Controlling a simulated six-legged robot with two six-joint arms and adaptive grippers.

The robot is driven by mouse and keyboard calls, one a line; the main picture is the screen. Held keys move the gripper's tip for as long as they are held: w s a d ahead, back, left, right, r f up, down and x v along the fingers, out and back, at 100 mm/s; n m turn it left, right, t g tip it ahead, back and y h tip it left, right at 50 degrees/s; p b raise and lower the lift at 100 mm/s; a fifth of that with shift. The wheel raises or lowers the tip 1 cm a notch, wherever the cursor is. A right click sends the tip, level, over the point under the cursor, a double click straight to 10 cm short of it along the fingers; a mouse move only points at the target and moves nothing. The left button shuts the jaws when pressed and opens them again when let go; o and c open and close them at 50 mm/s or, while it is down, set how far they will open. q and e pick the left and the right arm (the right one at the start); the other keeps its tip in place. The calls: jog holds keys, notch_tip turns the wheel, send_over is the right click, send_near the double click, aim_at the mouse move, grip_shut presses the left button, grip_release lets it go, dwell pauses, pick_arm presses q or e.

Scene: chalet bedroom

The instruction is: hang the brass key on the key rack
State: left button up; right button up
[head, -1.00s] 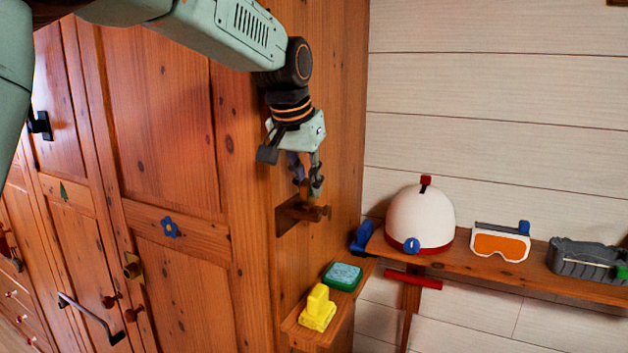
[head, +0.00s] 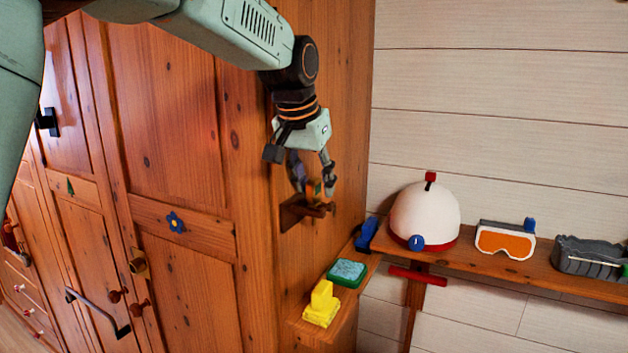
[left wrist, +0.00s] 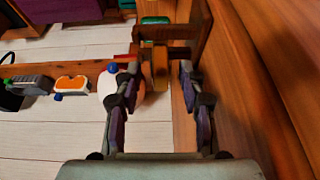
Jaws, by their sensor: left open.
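The key rack (head: 293,213), a small wooden board with a peg, is fixed to the wooden side panel. My left gripper (head: 313,184) is open just above the peg, its fingers apart on either side of the brass key (head: 315,189). In the left wrist view the key (left wrist: 160,68) shows as a yellow-brass piece between the open fingers (left wrist: 154,95), with clear gaps to both. It is at the peg of the rack (left wrist: 203,30) and appears to hang there; the exact contact is hard to see. My right gripper is not in view.
A small ledge below the rack holds a yellow object (head: 322,304) and a green-teal box (head: 347,272). A shelf (head: 480,257) to the right carries a white helmet (head: 424,216), orange goggles (head: 505,241) and a grey object (head: 590,256). The wardrobe (head: 180,110) stands left.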

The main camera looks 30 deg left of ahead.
pick_arm(q)
jog(key=shift+r, duration=0.1)
jog(key=v, duration=1.1)
jog(key=shift+s+r, duration=0.15)
jog(key=shift+r, duration=0.25)
